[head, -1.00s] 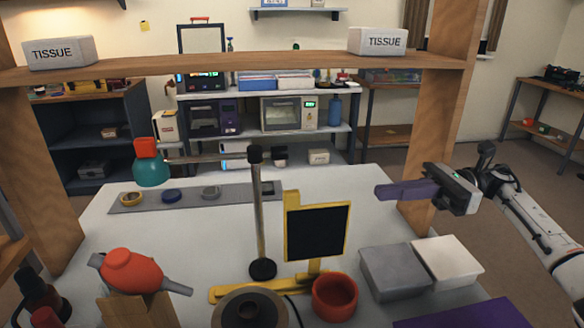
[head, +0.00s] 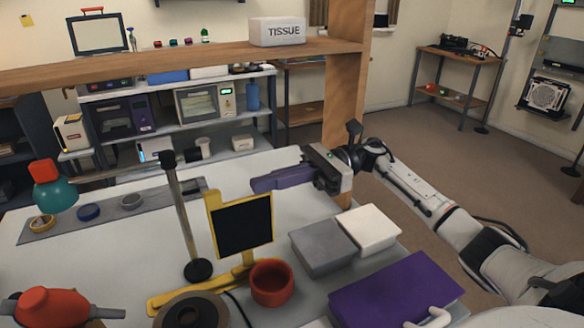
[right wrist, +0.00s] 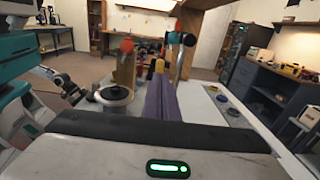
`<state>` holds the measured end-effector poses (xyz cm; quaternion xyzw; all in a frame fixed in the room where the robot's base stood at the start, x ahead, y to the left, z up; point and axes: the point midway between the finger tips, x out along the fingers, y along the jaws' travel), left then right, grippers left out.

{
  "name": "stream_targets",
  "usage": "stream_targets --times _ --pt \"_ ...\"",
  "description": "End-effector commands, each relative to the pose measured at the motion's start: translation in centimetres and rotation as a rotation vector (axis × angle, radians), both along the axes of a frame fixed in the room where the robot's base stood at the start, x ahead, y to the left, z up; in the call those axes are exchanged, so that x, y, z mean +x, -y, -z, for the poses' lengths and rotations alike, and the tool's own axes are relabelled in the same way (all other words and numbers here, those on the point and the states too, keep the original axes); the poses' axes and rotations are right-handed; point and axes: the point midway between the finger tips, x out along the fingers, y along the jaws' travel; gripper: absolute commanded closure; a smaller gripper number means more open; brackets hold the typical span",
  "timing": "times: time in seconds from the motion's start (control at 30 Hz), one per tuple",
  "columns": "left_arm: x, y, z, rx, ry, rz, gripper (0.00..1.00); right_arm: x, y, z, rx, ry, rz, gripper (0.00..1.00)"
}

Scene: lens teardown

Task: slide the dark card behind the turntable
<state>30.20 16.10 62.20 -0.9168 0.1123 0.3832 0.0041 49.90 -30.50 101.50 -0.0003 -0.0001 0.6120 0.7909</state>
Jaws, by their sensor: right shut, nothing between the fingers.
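The dark card (head: 243,227) stands upright in a yellow frame on a yellow base, just behind the red bowl (head: 271,284). The turntable (head: 190,312), a dark round disc with a raised hub, is at the bottom edge, partly cut off, in front of the card and to its left. My right gripper (head: 253,184) is shut and empty, its purple fingers pointing left, above and behind the card in the picture. In the right wrist view the shut fingers (right wrist: 161,98) point toward a small yellow part. My left arm shows there at the left; its jaws are unclear.
Grey (head: 322,248) and white (head: 368,229) boxes and a purple box (head: 396,290) lie to the right. A wooden shelf beam (head: 170,60) crosses behind.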

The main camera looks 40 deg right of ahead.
Motion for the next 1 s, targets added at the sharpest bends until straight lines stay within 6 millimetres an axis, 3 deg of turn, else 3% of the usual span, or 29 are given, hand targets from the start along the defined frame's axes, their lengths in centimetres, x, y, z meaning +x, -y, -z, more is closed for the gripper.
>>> stream_targets --times 0.23,0.4,0.83,1.0 --pt "-0.2 -0.9 -1.0 0.008 -0.005 -0.012 0.69 1.0 -4.0 -0.3 0.002 0.0 -0.002 1.0" --pt "-0.3 -1.0 -1.1 0.009 -0.005 -0.012 0.69 1.3 -5.1 -0.1 0.0 0.0 0.0 1.0" --pt "-0.7 -0.9 -0.7 0.007 -0.013 -0.01 0.69 1.5 -5.6 0.1 0.001 0.0 -0.001 1.0" --pt "-0.8 -0.7 0.8 0.01 -0.019 -0.004 0.69 2.3 -9.0 0.4 0.001 0.003 -0.005 1.0"
